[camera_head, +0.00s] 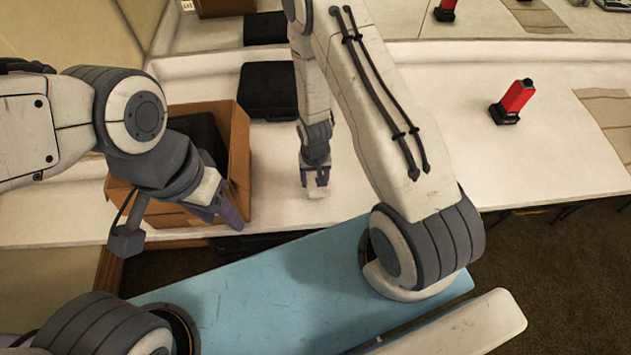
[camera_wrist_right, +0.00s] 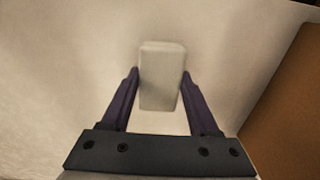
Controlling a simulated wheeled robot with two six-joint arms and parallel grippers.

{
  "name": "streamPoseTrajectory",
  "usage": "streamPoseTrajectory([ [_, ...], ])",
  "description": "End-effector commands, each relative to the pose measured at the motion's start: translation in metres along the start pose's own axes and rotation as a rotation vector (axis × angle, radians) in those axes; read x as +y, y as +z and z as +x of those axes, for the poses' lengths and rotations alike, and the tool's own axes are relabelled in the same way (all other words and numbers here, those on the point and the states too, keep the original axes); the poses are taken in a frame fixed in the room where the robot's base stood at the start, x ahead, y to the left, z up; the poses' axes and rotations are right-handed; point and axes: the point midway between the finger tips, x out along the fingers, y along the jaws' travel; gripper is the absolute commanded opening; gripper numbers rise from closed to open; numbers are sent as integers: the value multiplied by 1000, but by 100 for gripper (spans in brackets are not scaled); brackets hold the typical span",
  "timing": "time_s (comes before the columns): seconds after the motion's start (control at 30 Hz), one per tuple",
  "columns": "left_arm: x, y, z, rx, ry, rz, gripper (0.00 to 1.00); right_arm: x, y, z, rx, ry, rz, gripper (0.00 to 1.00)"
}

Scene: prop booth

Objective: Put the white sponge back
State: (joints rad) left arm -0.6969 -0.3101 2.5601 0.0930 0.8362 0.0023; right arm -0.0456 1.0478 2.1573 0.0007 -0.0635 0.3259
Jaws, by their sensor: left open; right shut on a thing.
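The white sponge (camera_wrist_right: 161,76) is between the two purple fingers of my right gripper (camera_wrist_right: 158,88) in the right wrist view, with its far end sticking out past the fingertips. In the head view the sponge (camera_head: 316,191) shows as a small pale block under my right gripper (camera_head: 316,177), low at the white counter (camera_head: 450,120). I cannot tell whether it touches the counter. My right gripper is shut on it. My left gripper (camera_head: 230,215) is open and empty over the front side of the cardboard box; its fingertips are partly hidden.
The open cardboard box (camera_head: 241,165), with something dark inside, stands left of my right gripper; its brown side (camera_wrist_right: 290,110) shows in the right wrist view. A black case (camera_head: 268,90) lies behind. A red and black object (camera_head: 514,102) stands right. Counter between is clear.

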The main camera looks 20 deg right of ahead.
Motion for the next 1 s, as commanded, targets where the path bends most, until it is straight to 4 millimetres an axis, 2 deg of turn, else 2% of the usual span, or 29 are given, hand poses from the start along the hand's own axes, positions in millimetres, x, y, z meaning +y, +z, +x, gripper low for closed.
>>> streamPoseTrajectory([
  [0.2,1,0,-9,0,0,0,50,1,0,22,0,0,0,17],
  [0.43,1,0,-8,0,0,0,50,1,0,24,1,0,0,17],
  [0.47,0,0,-8,0,0,0,50,1,0,24,1,0,0,73],
  [0.5,0,0,-8,0,0,0,50,1,0,24,1,0,0,88],
  [0.53,1,0,-8,0,0,0,50,1,0,24,1,0,0,91],
  [0.87,0,0,-7,0,0,0,50,0,0,22,1,-1,0,91],
  [1.0,0,0,-4,0,0,0,50,0,-1,12,3,-1,0,91],
])
